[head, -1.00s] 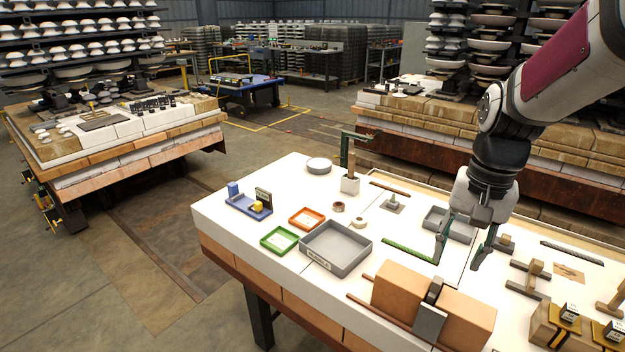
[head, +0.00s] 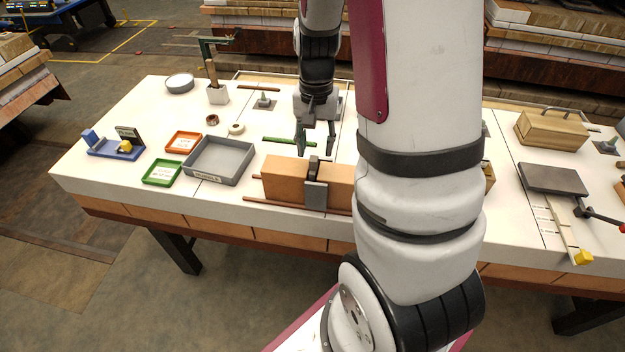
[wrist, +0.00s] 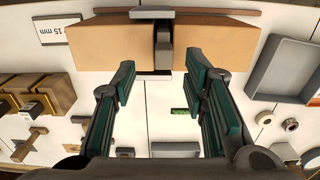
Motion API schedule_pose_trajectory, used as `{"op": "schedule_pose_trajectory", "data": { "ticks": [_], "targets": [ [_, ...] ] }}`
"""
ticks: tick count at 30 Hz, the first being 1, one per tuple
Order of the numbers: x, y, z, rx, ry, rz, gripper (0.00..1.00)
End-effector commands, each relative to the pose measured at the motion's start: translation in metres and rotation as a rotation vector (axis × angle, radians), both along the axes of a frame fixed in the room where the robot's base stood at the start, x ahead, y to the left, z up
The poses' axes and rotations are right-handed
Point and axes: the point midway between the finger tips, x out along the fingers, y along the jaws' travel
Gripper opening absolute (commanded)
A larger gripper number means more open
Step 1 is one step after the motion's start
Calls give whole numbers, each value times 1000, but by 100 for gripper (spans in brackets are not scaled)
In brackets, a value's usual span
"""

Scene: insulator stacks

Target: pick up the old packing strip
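A thin green strip (head: 290,141), which looks like the old packing strip, lies flat on the white tabletop behind the brown block. My gripper (head: 316,143) points down at the strip's right end, behind the block. It is open and its fingers hold nothing. I cannot tell its exact height above the table. In the wrist view, a short green piece (wrist: 180,111) shows between the open fingers (wrist: 160,85), apart from them; the rest of the strip is hidden by a finger.
A brown block (head: 285,181) with a dark clamp (head: 315,190) stands just in front of my gripper. A grey tray (head: 218,160), an orange tray (head: 183,142) and a green tray (head: 162,173) sit to the left. My arm hides the table's middle right.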

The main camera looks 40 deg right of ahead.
Motion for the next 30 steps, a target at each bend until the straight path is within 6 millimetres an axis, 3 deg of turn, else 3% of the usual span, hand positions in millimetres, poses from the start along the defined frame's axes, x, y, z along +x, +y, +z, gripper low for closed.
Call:
{"op": "schedule_pose_trajectory", "data": {
  "ticks": [11, 20, 26, 30],
  "targets": [
    [3, 4, -47, 2, 2, 0, 40],
    [3, 3, -52, 1, -1, 1, 40],
    [3, 3, -51, 1, -1, 1, 0],
    [3, 4, -51, 1, -1, 1, 0]
  ]
}}
